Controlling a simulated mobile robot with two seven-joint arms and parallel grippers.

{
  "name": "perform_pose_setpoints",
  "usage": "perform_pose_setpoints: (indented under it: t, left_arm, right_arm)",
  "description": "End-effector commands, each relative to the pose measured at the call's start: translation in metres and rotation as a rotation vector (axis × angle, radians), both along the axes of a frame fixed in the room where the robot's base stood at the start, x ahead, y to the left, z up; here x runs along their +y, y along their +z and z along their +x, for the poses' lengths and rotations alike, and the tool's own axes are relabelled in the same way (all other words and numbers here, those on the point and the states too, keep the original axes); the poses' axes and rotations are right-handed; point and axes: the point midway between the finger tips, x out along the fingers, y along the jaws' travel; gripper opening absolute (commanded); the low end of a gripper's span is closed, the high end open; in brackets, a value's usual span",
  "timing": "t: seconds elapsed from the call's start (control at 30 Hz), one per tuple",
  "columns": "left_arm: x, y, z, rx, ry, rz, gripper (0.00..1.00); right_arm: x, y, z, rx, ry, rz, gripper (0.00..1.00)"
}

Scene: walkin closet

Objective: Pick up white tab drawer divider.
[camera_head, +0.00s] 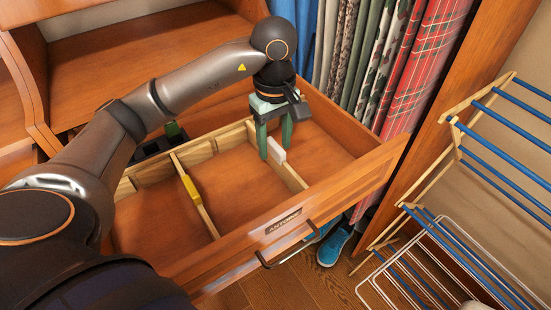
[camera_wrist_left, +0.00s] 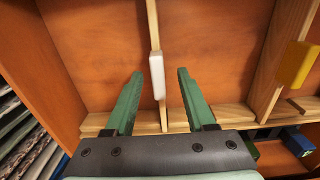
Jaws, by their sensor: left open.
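The white tab (camera_head: 277,150) sits on a thin wooden drawer divider (camera_head: 290,176) in the right part of the open drawer. It also shows in the left wrist view (camera_wrist_left: 157,76), with its divider (camera_wrist_left: 153,25) running up and down the picture. My left gripper (camera_head: 275,153) is open and points down into the drawer. In the wrist view its two green fingers (camera_wrist_left: 160,73) lie to either side of the white tab, with a gap on each side. Whether they are level with the tab in height is hard to tell. My right gripper is not in view.
A yellow tab (camera_head: 191,189) is on another divider to the left. The drawer front (camera_head: 250,245) with a dark handle is nearest. Dark items (camera_head: 158,143) lie at the drawer's back left. Hanging clothes (camera_head: 400,60) and a drying rack (camera_head: 480,150) stand right.

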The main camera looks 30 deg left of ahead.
Motion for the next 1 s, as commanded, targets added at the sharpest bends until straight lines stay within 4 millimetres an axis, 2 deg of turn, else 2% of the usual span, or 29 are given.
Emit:
perform_pose_setpoints:
  t: [0.33, 0.67, 1.0]
  left_arm:
    - [-0.001, -0.043, 0.001, 0.004, 0.001, 0.001, 0.55]
    - [-0.001, -0.050, 0.002, 0.000, 0.000, 0.001, 0.54]
    - [-0.001, -0.050, 0.002, 0.000, 0.000, 0.000, 0.16]
  right_arm:
    - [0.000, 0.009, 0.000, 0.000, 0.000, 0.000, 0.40]
    - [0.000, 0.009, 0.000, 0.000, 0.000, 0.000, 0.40]
    - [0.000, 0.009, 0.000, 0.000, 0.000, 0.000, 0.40]
